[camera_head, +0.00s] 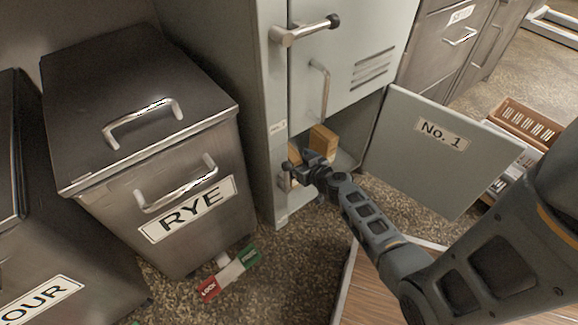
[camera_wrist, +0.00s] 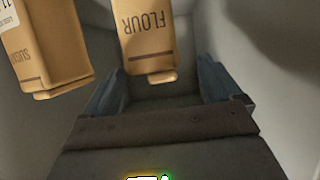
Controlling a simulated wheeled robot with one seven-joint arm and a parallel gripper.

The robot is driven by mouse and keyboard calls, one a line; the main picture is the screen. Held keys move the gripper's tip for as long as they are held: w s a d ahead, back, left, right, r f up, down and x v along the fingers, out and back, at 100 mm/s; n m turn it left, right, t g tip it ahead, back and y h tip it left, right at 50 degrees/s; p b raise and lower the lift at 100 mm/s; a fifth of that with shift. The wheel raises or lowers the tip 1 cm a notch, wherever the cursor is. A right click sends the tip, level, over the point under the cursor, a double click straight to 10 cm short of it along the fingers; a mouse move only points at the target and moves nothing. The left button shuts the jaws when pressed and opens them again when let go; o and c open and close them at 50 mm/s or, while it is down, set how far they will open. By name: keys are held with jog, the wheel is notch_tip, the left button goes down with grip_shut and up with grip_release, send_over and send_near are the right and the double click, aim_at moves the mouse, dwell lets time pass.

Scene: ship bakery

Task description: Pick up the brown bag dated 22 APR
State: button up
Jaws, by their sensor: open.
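Two brown bags stand inside the open lower compartment of the locker. In the wrist view one bag (camera_wrist: 148,38) reads FLOUR and is ahead, between the lines of my fingers. The other bag (camera_wrist: 48,52), at the left, reads SUGAR, with a white label cut off by the frame edge. No date 22 APR can be read on either. In the head view a bag (camera_head: 322,139) shows above my gripper (camera_head: 303,168), with part of another (camera_head: 294,152) to its left. My gripper is open and empty at the compartment mouth. It partly hides the bags.
The locker door marked No. 1 (camera_head: 440,150) hangs open to the right of my arm. The compartment's grey walls are close on both sides. A steel RYE bin (camera_head: 200,245) stands at the left. A red and green lock sign (camera_head: 230,272) lies on the floor. A crate (camera_head: 525,122) is at the right.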

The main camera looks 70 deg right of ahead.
aim_at(290, 154)
jog(key=shift+d+b+x, duration=0.25)
jog(key=shift+b+x, duration=0.15)
jog(key=shift+x, duration=2.15)
jog(key=shift+s, duration=0.15)
jog(key=shift+c, duration=0.2)
grip_shut()
jog(key=shift+r, duration=0.15)
